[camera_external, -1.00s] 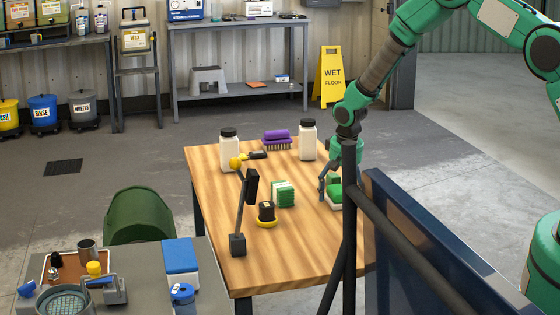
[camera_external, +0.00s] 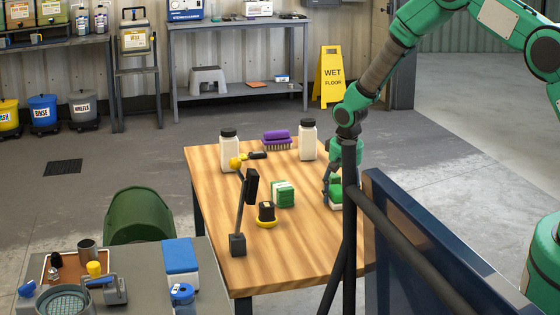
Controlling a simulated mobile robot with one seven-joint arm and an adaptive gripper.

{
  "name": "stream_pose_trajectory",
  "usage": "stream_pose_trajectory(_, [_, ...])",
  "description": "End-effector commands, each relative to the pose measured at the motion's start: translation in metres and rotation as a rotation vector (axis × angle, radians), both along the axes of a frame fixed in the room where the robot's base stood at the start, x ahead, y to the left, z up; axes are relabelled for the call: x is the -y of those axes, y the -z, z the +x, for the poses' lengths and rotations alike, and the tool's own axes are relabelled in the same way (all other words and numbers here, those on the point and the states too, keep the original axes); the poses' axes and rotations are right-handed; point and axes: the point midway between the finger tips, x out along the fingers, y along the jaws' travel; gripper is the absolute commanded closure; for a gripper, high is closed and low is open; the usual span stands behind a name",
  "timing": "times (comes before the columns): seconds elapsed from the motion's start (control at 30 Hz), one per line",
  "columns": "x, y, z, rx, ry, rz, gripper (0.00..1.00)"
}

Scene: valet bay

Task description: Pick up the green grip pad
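A green block with a white lower part, which looks like the green grip pad (camera_external: 336,194), sits near the right side of the wooden table (camera_external: 215,185). The black post in front hides its right part. My gripper (camera_external: 333,187) points down over it. Its visible left finger is against the pad's left side, and the gripper looks shut on it. The other finger is hidden behind the post. The pad appears to be still at table height.
A green and white box (camera_external: 284,194) stands left of my gripper. A black-and-yellow puck (camera_external: 266,213) and a lamp-like stand (camera_external: 239,243) are nearer. White bottles (camera_external: 307,140) and a purple brush (camera_external: 277,138) stand behind. A black post (camera_external: 349,230) and dark panel (camera_external: 420,240) block the right.

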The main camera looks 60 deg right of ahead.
Motion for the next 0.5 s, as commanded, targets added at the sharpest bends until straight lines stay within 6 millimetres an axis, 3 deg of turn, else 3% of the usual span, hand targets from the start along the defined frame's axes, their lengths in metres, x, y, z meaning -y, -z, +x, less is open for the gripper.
stream_pose_trajectory(0.5, [-0.0002,-0.0043,-0.0007,-0.001,0.0,0.0,0.62])
